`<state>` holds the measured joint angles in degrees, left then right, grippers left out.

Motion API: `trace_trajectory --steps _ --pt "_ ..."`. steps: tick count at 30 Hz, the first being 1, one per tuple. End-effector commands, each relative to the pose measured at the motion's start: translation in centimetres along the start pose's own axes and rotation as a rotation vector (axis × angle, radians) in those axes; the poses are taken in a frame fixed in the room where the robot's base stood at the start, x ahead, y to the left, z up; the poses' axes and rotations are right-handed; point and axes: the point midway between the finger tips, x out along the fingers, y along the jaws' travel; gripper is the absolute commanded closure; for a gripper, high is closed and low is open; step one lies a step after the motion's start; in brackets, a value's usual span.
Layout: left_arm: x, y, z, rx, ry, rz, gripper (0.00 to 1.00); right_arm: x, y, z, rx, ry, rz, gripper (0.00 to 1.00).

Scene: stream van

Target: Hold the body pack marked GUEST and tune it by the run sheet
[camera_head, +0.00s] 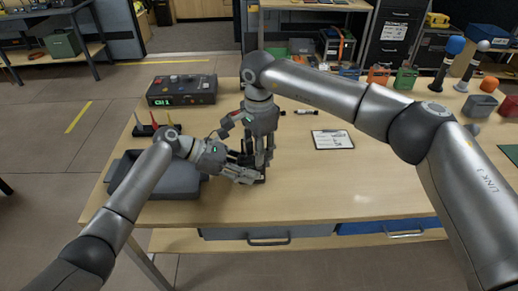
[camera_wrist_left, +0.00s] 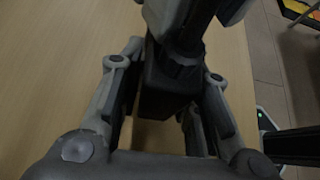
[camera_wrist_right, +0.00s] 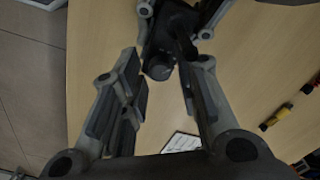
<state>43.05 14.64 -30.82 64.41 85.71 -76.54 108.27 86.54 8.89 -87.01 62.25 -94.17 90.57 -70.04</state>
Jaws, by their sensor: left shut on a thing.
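A dark body pack (camera_wrist_left: 165,92) is between the fingers of my left gripper (camera_wrist_left: 165,105), which is shut on it above the table. In the head view the pack is mostly hidden by my grippers, and I cannot read any marking on it. My left gripper (camera_head: 248,172) comes in from the left and below. My right gripper (camera_head: 262,160) points down right over the pack. In the right wrist view its fingers (camera_wrist_right: 160,95) are apart, with a dark part of the pack (camera_wrist_right: 160,68) between or just beyond them; contact is unclear. A clipboard with a sheet (camera_head: 332,139) lies right of the grippers.
A black box with a green display (camera_head: 182,90) stands at the table's back left. A grey tray (camera_head: 170,185) is at the left, beside a small stand with coloured tips (camera_head: 150,130). Several cases and microphones stand at the right back. The table's front right is clear.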

Motion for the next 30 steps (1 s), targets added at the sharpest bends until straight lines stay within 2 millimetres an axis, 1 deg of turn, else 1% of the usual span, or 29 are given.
trace_trajectory --steps 6,12,13,17,25,30 --pt "-0.01 0.01 0.02 0.000 0.000 0.000 1.00 0.00 0.00 -0.02 -0.001 0.000 0.000 0.71" --pt "-0.01 0.01 0.02 0.000 0.000 0.000 1.00 0.00 0.00 -0.02 0.000 0.000 0.000 0.96" --pt "-0.01 0.01 0.02 0.000 0.000 0.000 1.00 0.00 0.00 -0.02 0.000 0.000 0.000 0.99" --pt "-0.01 0.01 0.02 0.000 0.000 0.000 1.00 0.00 0.00 -0.02 0.007 0.000 0.000 0.99" --pt "-0.01 0.00 0.02 0.000 0.000 0.000 1.00 0.00 0.00 -0.03 0.207 0.000 0.000 1.00" --pt "-0.01 0.00 0.03 0.000 0.000 0.000 1.00 0.00 0.00 -0.03 0.249 0.001 0.000 1.00"
